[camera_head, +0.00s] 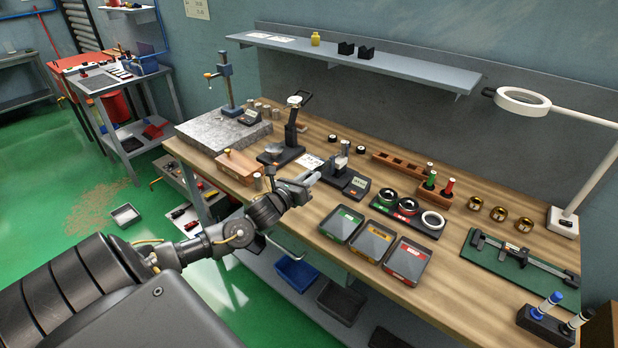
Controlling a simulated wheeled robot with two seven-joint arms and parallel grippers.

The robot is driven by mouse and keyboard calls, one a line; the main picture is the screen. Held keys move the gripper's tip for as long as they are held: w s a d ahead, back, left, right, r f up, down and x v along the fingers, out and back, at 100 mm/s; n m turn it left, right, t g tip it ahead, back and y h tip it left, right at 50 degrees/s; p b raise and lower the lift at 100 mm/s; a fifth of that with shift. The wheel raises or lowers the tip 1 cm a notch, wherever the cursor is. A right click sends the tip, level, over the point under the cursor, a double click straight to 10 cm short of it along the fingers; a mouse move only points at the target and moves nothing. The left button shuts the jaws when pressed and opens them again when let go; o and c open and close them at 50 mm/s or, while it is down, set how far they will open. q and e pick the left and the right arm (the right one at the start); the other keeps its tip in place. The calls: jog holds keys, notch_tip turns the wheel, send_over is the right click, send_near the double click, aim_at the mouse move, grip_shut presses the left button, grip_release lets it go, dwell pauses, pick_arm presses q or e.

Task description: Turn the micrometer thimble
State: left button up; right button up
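A dark bench instrument with a small display (357,183) and metal posts stands mid-bench; it looks like the micrometer, but I cannot be sure. My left gripper (307,183) comes in from the lower left and is just left of this instrument, above the bench's front part. A pale grey cylindrical part shows at the fingertips; I cannot tell whether it is a finger or the thimble. The fingers are too small and overlapped to show whether they are open, or touch the instrument. My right gripper is out of view.
A wooden block (237,166) and granite plate (222,130) lie left. Green, yellow and red-labelled trays (374,241) line the front edge. A ring lamp (522,101) overhangs the right.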

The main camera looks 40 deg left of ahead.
pick_arm(q)
grip_shut()
jog(key=shift+n, duration=0.4)
jog(key=n, duration=0.2)
jog(key=shift+n+p, duration=0.4)
jog(key=n, duration=0.3)
jog(key=shift+a+n+p, duration=0.1)
jog(key=shift+n+p, duration=0.2)
jog(key=shift+p, duration=0.1)
jog(key=n+p, duration=0.1)
jog(key=n, duration=0.4)
jog(key=shift+f+n+p, duration=0.15)
jog(key=shift+n+p, duration=0.5)
jog(key=shift+n, duration=1.85)
